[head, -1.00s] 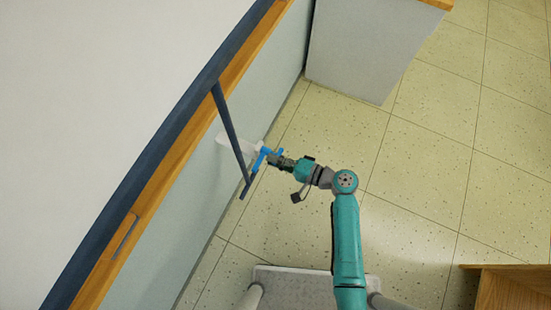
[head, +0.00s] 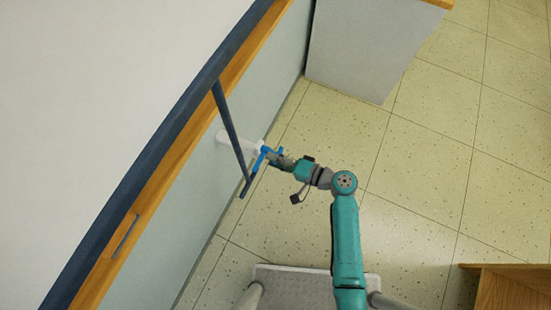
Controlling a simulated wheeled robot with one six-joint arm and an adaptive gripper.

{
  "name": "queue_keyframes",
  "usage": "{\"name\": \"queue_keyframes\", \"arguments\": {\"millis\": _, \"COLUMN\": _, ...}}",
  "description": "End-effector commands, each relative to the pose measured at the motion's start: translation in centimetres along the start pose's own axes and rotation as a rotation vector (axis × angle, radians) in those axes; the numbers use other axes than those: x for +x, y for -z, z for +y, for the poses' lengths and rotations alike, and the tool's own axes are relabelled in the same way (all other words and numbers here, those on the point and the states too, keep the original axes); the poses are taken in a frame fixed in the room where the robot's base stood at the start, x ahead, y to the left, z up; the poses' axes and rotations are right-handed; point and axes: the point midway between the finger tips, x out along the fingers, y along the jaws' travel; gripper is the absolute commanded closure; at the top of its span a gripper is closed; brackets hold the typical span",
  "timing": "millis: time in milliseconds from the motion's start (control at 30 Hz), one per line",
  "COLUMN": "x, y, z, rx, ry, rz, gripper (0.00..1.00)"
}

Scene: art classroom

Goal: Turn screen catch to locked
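The screen catch appears to be the white fitting (head: 233,141) on the pale green wall panel, with a blue lever-like part (head: 261,158) at its outer end. A dark bar (head: 230,127) hangs down across the white fitting and hides part of it. My gripper (head: 275,158) is at the blue part, coming from the right, and seems to touch or overlap it. The fingers are small and partly hidden by the blue part. I cannot tell whether they are closed on it.
A wood-edged, dark blue-framed board (head: 148,170) runs diagonally along the left. A grey cabinet (head: 360,45) stands behind at the top. A wooden unit (head: 510,285) is at the lower right. The tiled floor (head: 430,170) between is clear.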

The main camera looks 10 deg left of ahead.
Motion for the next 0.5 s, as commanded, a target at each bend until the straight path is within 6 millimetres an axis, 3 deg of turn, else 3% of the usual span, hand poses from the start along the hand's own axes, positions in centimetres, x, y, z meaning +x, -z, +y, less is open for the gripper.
{"name": "queue_keyframes", "arguments": {"millis": 267, "x": -0.2, "y": 0.1, "z": -0.1, "rx": 0.0, "ry": 0.001, "rz": 0.001, "gripper": 0.59}}
{"name": "queue_keyframes", "arguments": {"millis": 500, "x": -2.8, "y": 0.2, "z": 0.0, "rx": 0.0, "ry": 0.001, "rz": 0.005, "gripper": 0.59}}
